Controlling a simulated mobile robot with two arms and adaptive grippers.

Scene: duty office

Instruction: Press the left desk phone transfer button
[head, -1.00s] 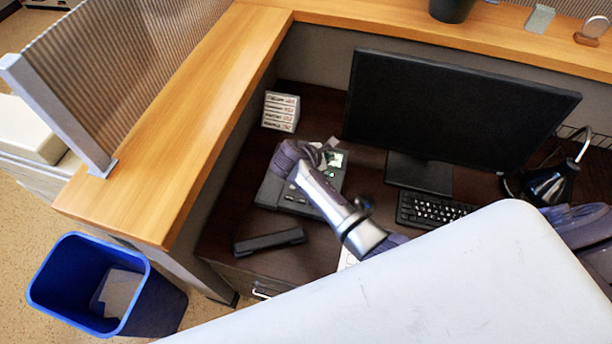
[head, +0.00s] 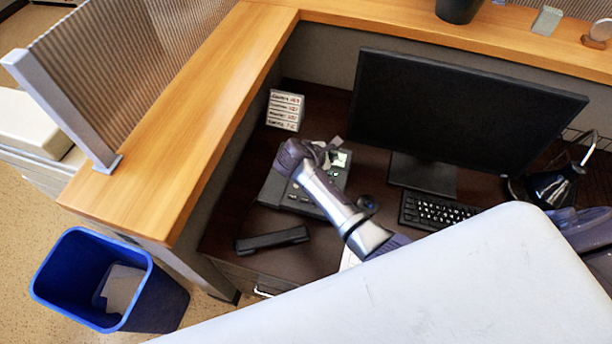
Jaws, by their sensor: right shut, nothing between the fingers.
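My arm and wrist cover much of the phone's middle, so the transfer button cannot be made out. I cannot tell whether the fingertips touch the phone. My left gripper is not in view.
A monitor (head: 455,110) and keyboard (head: 437,212) stand right of the phone, with a black lamp (head: 553,187) beyond. A small labelled white box (head: 285,110) stands behind the phone. Wooden ledges (head: 190,105) border the desk at left and back. A blue bin (head: 75,270) is on the floor.

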